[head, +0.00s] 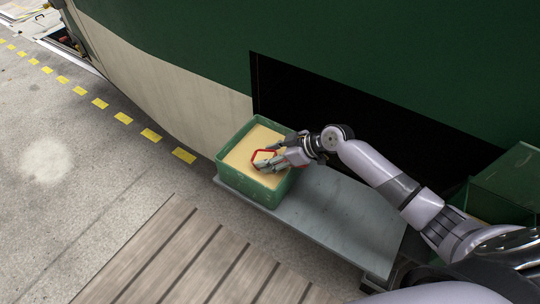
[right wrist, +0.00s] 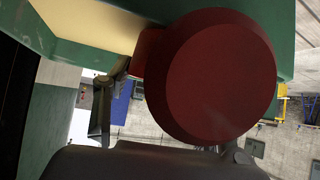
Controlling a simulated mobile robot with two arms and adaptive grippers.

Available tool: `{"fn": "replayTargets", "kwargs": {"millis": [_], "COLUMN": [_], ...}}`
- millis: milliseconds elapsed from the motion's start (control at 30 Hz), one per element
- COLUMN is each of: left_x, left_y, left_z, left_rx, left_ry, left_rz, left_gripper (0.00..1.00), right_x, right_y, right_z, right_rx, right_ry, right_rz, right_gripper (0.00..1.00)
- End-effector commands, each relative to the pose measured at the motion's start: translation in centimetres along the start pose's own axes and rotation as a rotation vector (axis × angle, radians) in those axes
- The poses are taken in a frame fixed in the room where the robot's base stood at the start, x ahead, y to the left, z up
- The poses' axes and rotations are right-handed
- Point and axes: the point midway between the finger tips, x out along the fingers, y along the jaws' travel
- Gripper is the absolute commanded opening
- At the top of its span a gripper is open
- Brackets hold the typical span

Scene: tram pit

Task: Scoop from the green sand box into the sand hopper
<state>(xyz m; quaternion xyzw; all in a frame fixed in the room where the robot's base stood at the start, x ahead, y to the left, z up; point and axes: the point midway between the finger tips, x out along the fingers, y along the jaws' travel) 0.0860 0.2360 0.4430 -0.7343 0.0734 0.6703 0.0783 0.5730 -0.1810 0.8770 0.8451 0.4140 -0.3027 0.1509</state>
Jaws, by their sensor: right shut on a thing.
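The green sand box (head: 229,180) stands on a grey ledge beside the tram, filled with pale yellow sand (head: 245,153). My right gripper (head: 272,161) is over the sand, near the middle of the box, and shut on a red scoop. In the head view the red rim of the scoop (head: 264,151) shows at the fingers, at the sand. Whether it holds sand is hidden. In the right wrist view the red scoop (right wrist: 215,75) is large and round between the fingers, with the box's green wall (right wrist: 72,50) behind it. I cannot identify the sand hopper. My left gripper is out of view.
The grey ledge (head: 330,215) runs right from the box, below a dark opening (head: 350,120) in the green tram side (head: 190,50). A green box-like housing (head: 507,180) is at the right. Wooden planks (head: 200,262) lie in front. Yellow floor marks (head: 150,135) line the left.

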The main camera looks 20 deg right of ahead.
Motion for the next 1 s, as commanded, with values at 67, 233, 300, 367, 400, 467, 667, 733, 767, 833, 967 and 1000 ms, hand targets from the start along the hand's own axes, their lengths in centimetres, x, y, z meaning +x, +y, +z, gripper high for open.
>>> {"fn": "replayTargets", "kwargs": {"millis": [67,233,300,367,400,467,667,733,767,833,967,1000], "left_x": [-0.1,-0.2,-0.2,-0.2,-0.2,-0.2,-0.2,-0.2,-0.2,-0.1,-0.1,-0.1], "left_y": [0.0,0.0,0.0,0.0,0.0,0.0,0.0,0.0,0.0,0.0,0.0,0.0], "left_z": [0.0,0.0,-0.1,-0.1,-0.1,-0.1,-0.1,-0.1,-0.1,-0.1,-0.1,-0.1], "left_rx": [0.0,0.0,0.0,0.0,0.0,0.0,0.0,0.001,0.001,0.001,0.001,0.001], "left_ry": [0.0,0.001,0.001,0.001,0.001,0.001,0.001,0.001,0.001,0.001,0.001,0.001], "left_rz": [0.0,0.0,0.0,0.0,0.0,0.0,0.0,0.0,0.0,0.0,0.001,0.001], "left_gripper": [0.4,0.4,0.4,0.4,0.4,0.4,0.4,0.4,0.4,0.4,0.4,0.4], "right_x": [-0.4,-1.2,-1.5,-1.8,-1.9,-2.2,-3.1,-3.4,-3.5,-3.8,-4.4,-4.6], "right_y": [0.1,0.1,0.1,0.1,0.1,0.1,0.1,0.1,0.1,0.1,0.1,0.1], "right_z": [-0.4,-1.4,-1.8,-2.1,-2.3,-2.7,-3.8,-4.1,-4.2,-4.6,-5.3,-5.5], "right_rx": [-0.001,-0.001,-0.001,-0.002,-0.002,-0.001,-0.001,0.0,0.0,0.0,0.0,0.0], "right_ry": [0.012,0.04,0.051,0.061,0.068,0.078,0.11,0.121,0.125,0.136,0.158,0.164], "right_rz": [0.002,0.002,0.003,0.003,0.002,0.001,0.001,0.001,0.001,0.001,0.002,0.002], "right_gripper": [0.22,0.22,0.22,0.22,0.22,0.22,0.22,0.22,0.22,0.22,0.22,0.22]}}
